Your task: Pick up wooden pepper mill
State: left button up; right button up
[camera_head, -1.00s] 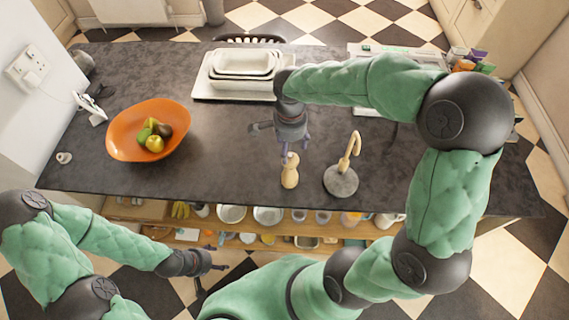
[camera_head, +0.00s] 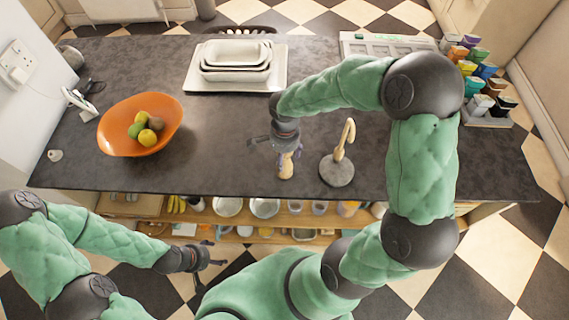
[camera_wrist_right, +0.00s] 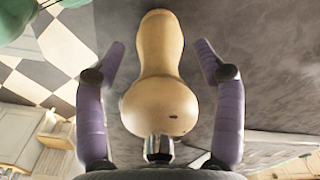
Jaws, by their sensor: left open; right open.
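The wooden pepper mill (camera_head: 286,172) stands on the dark countertop near its front edge. In the right wrist view the mill (camera_wrist_right: 160,80) shows as a pale wooden body with a metal knob on its top. My right gripper (camera_head: 288,155) is over the mill. Its two purple fingers lie on either side of the mill in the right wrist view (camera_wrist_right: 160,90), with gaps to both sides, so it is open and around the mill without holding it. My left gripper (camera_head: 212,256) is open and empty, low in front of the counter.
A round dark stand with a wooden post (camera_head: 337,170) is close to the right of the mill. An orange fruit bowl (camera_head: 115,143) is at the left, stacked white dishes (camera_head: 236,82) at the back. A rack of jars (camera_head: 487,119) stands at the right.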

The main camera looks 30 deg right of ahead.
grip_shut()
jog(key=shift+r, duration=0.15)
